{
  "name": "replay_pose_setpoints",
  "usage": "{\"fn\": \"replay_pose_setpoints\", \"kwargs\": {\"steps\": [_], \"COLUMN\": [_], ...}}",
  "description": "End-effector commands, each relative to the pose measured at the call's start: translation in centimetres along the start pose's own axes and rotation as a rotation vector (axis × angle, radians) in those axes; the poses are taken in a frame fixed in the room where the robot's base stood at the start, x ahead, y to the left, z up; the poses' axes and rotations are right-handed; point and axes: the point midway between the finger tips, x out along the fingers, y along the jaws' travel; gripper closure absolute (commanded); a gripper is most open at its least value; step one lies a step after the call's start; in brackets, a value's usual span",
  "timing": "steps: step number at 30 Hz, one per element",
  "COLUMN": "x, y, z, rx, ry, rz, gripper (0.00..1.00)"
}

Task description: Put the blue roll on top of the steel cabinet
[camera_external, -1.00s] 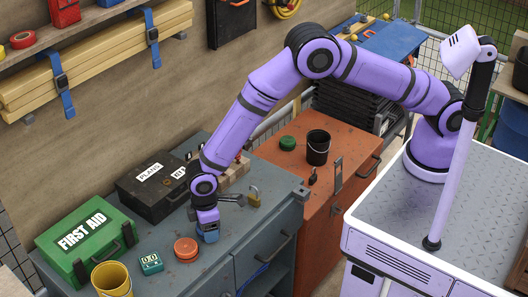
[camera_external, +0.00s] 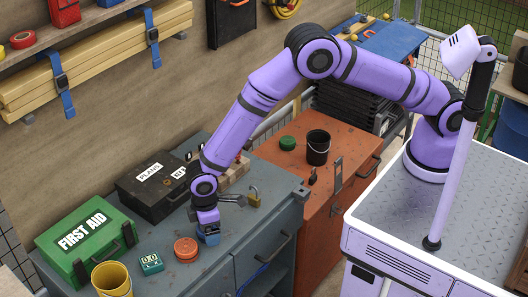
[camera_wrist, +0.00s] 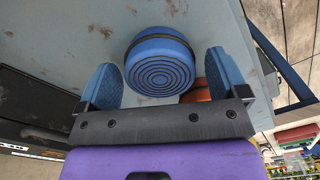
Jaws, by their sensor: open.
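The blue roll (camera_wrist: 160,62), a short cylinder with a ringed end, stands on the grey-blue worktop in the wrist view. My gripper (camera_wrist: 163,80) is open, with one blue finger on each side of the roll and a visible gap on both sides. In the external view my gripper (camera_external: 208,230) is low at the worktop, and the roll is hard to tell from the blue fingers. A grey-blue metal cabinet (camera_external: 262,238) with drawers carries this worktop. A rust-orange metal cabinet (camera_external: 268,152) stands beside it. I cannot tell which one is the steel cabinet.
An orange roll (camera_external: 186,248) lies close left of my gripper. A digital meter (camera_external: 151,263), yellow cup (camera_external: 112,280), green first aid box (camera_external: 85,240), black case (camera_external: 153,187) and padlock (camera_external: 254,197) surround it. The orange top holds a black bucket (camera_external: 318,148) and green roll (camera_external: 287,143).

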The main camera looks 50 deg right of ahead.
Motion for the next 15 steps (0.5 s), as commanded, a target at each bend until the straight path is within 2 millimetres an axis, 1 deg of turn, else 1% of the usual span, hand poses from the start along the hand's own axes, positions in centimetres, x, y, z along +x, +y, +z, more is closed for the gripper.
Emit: {"fn": "replay_pose_setpoints", "kwargs": {"steps": [1, 9, 15], "x": [-0.9, -6.2, -9.5], "y": [0.0, 0.0, 0.0], "z": [-0.1, -0.1, 0.0], "rx": [0.0, 0.001, 0.001], "ry": [0.004, 0.005, 0.002], "rz": [0.0, 0.0, 0.0], "gripper": [0.08, 0.08, 0.08]}}
